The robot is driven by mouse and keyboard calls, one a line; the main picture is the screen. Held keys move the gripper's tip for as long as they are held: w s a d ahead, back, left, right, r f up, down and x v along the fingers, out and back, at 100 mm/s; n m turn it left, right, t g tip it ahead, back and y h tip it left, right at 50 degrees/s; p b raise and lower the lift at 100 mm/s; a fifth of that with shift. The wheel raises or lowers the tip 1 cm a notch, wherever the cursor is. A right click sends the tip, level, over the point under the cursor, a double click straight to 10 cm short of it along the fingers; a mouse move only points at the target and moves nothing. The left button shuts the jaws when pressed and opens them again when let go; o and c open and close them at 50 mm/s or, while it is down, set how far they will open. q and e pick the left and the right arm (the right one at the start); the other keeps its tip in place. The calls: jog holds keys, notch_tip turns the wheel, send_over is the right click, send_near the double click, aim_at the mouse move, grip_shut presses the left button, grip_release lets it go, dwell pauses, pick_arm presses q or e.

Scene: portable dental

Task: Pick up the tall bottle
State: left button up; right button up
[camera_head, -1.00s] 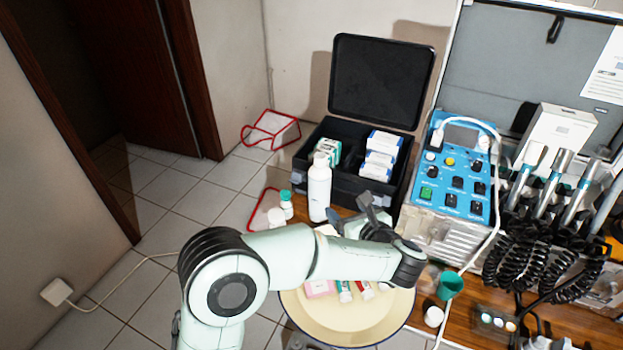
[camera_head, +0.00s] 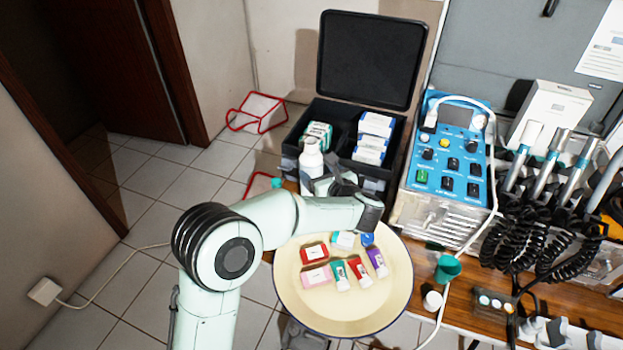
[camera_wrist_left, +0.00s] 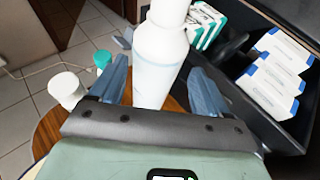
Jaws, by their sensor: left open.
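The tall bottle (camera_head: 311,160) is white and stands upright on the wooden table, in front of the black case. In the left wrist view the bottle (camera_wrist_left: 160,62) stands between the two blue-grey fingers, and its top is cut off by the frame. My left gripper (camera_wrist_left: 160,90) is open, with a finger on each side of the bottle and gaps visible. In the head view the left gripper (camera_head: 318,178) is at the bottle and hides its lower part. My right gripper is not in view.
The open black case (camera_head: 346,185) with white boxes stands right behind. Two small containers, one white (camera_wrist_left: 66,90) and one teal-capped (camera_wrist_left: 103,60), are left of the fingers. A round cream tray (camera_head: 300,300) holds several small packs. A blue-fronted dental unit (camera_head: 447,165) is to the right.

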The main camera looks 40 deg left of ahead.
pick_arm(q)
jog(key=x, duration=0.5)
jog(key=shift+s+f, duration=0.2)
jog(key=shift+f, duration=0.1)
jog(key=c, duration=1)
jog(key=shift+o, duration=0.2)
jog(key=shift+r, duration=0.25)
